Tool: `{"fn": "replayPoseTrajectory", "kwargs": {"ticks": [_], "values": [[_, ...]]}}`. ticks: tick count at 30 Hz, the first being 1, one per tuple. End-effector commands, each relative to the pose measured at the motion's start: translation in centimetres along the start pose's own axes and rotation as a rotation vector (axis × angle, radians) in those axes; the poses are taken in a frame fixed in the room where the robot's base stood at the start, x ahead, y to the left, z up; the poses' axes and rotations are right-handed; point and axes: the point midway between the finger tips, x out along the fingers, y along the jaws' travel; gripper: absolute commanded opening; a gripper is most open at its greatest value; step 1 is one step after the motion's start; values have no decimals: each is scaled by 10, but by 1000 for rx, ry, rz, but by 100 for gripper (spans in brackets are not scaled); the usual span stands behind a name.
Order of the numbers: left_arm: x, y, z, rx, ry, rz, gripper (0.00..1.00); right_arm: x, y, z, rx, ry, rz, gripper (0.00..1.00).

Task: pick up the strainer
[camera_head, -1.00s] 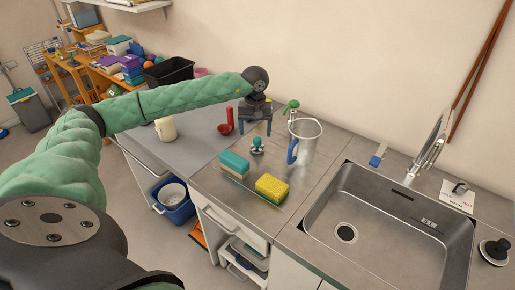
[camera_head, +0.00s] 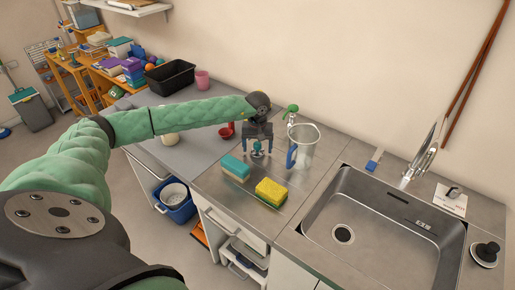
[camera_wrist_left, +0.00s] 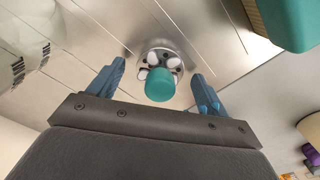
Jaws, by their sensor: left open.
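The strainer (camera_head: 258,154) stands on the metal counter, to the left of the clear jug. In the left wrist view it is a round metal piece with a teal knob (camera_wrist_left: 161,86) pointing toward the camera. My left gripper (camera_head: 257,149) is open above the strainer, its blue fingers pointing down. In the left wrist view the fingers (camera_wrist_left: 158,72) stand apart on either side of the knob, with gaps visible on both sides. The gripper body partly hides the strainer in the head view. My right gripper is not in view.
A teal sponge (camera_head: 235,168) and a yellow sponge (camera_head: 271,191) lie in front of the strainer. The jug (camera_head: 308,148) with a blue handle stands close on its right. A red ladle (camera_head: 227,131) is behind left. The sink (camera_head: 375,260) is at right.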

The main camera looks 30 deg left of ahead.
Motion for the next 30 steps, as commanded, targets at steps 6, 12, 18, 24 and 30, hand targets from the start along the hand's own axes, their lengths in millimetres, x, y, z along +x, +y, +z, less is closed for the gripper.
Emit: {"fn": "replayPoseTrajectory", "kwargs": {"ticks": [6, 12, 18, 24, 30], "values": [[4, 0, 0, 0, 0, -1, 78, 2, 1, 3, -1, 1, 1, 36], [3, 0, 0, 0, 0, 0, 60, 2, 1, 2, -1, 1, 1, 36], [3, 0, 0, 0, 0, 0, 30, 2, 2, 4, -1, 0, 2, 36], [3, 0, 0, 0, 0, 0, 30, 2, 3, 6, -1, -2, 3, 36], [-5, 1, 0, 0, 1, 2, 30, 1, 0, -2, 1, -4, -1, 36]]}}
